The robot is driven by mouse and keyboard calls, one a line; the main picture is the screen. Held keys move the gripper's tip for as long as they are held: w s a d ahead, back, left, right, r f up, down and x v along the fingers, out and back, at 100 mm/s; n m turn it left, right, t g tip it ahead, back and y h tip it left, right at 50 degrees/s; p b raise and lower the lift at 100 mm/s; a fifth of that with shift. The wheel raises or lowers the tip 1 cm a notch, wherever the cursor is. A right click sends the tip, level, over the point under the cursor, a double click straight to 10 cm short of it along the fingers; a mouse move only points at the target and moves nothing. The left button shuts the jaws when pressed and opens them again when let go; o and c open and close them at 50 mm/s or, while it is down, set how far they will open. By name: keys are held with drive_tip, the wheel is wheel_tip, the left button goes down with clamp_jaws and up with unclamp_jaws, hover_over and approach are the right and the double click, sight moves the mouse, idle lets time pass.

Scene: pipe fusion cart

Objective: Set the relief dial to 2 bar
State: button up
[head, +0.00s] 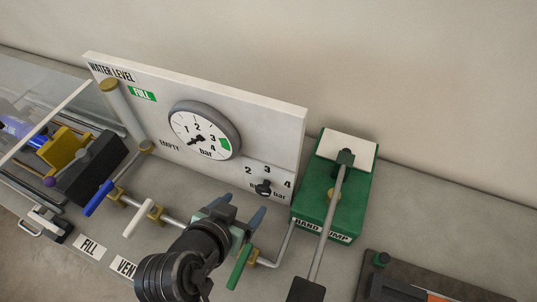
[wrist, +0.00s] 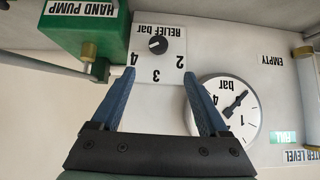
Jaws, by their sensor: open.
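The relief dial (head: 264,187) is a small black knob on a white plate marked 2, 3, 4 bar, at the lower right of the white panel. In the wrist view the relief dial (wrist: 158,45) appears upside down, with a pale mark on its face; I cannot tell surely which number it points to. My gripper (head: 242,208) is open and empty, in front of and below the dial in the head view. In the wrist view the blue fingers of my gripper (wrist: 159,73) spread either side of the number 3, apart from the knob.
The round pressure gauge (head: 204,131) has its needle low, near the start of its scale. The green hand pump (head: 317,205) with its long lever stands right of the dial. Pipes with blue, white and green (head: 239,267) valve handles run below the panel.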

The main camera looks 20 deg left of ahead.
sight(262, 191)
drive_tip(key=x, duration=0.4)
drive_tip(key=p+x, duration=0.1)
drive_tip(key=x, duration=0.3)
drive_tip(key=p+x, duration=0.1)
drive_tip(key=x, duration=0.3)
drive_tip(key=shift+s+d+f, duration=0.1)
drive_tip(key=shift+s+f, duration=0.05)
drive_tip(key=shift+f, duration=0.25)
clamp_jaws()
